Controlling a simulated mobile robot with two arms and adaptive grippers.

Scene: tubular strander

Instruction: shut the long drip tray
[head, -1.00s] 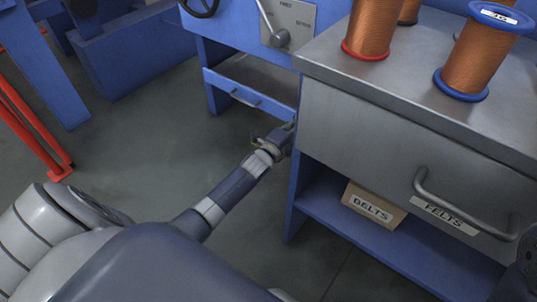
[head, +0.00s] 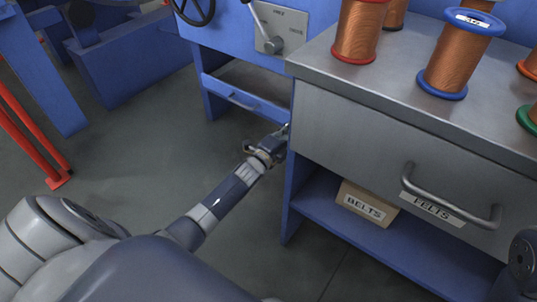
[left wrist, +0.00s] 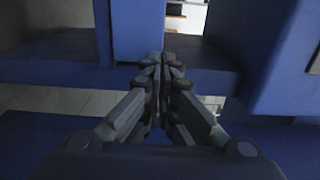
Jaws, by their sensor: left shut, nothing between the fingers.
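The long drip tray (head: 240,98) is under the blue machine in the head view, left of the grey cabinet. It has a blue front with a thin bar handle, and its grey inside shows behind the front, so it stands open. My left gripper (head: 284,131) is at the tray's right end, close beside the cabinet's edge. I cannot tell whether it touches the tray. In the left wrist view my left gripper (left wrist: 163,62) is shut and empty, its fingertips in front of blue panels. My right gripper is not in view.
The grey cabinet (head: 340,125) stands right of my left gripper, with a drawer handle (head: 450,198) sticking out and copper spools (head: 460,55) on top. A BELTS box (head: 367,203) is on the blue shelf below. The floor (head: 150,150) left of my arm is clear.

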